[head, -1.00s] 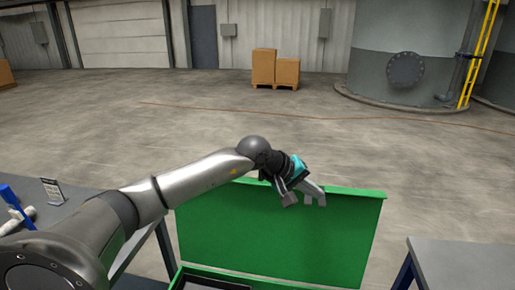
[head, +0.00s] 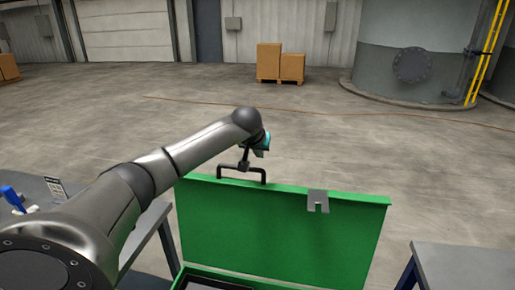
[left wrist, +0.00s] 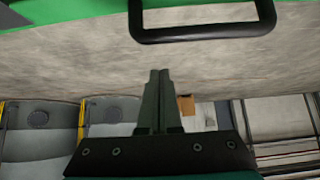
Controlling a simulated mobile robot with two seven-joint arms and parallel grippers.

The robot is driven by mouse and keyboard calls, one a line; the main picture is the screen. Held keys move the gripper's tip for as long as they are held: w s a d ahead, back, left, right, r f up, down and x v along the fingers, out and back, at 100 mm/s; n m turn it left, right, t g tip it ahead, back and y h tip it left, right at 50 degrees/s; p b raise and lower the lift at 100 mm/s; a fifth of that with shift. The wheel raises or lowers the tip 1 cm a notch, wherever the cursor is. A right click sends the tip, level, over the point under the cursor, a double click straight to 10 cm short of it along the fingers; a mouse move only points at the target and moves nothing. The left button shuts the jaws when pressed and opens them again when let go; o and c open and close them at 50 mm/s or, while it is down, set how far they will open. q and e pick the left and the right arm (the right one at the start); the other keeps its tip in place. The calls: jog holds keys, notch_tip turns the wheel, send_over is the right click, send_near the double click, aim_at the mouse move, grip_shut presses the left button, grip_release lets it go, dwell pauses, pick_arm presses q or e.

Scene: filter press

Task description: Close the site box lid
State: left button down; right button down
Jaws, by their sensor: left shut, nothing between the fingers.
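The site box's green lid (head: 280,235) stands open, nearly upright, in the head view. A black handle (head: 224,171) is on its top edge at the left, and a grey latch (head: 318,200) hangs at the right. The handle also shows at the top of the left wrist view (left wrist: 205,36). My left gripper (head: 245,163) is at the top edge by the handle; its fingers (left wrist: 158,72) are shut and empty. In the wrist view they point towards the handle with floor showing between; I cannot tell whether they touch it. My right gripper is not in view.
The dark interior of the box (head: 205,284) shows at the bottom edge. A grey table (head: 150,222) stands at the left, with a blue-handled tool (head: 12,197). Another grey table (head: 465,265) stands at the right. The floor behind the lid is clear up to cartons (head: 268,62).

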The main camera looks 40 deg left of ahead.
pick_arm(q)
jog(key=shift+s+d+f+p, duration=0.25)
jog(key=shift+s+f+p, duration=0.15)
jog(key=shift+f, duration=0.2)
jog(key=shift+s+d+f+p, duration=0.2)
jog(key=shift+s+f+p, duration=0.2)
jog(key=shift+f, duration=0.15)
jog(key=shift+s, duration=0.1)
jog(key=shift+s, duration=0.1)
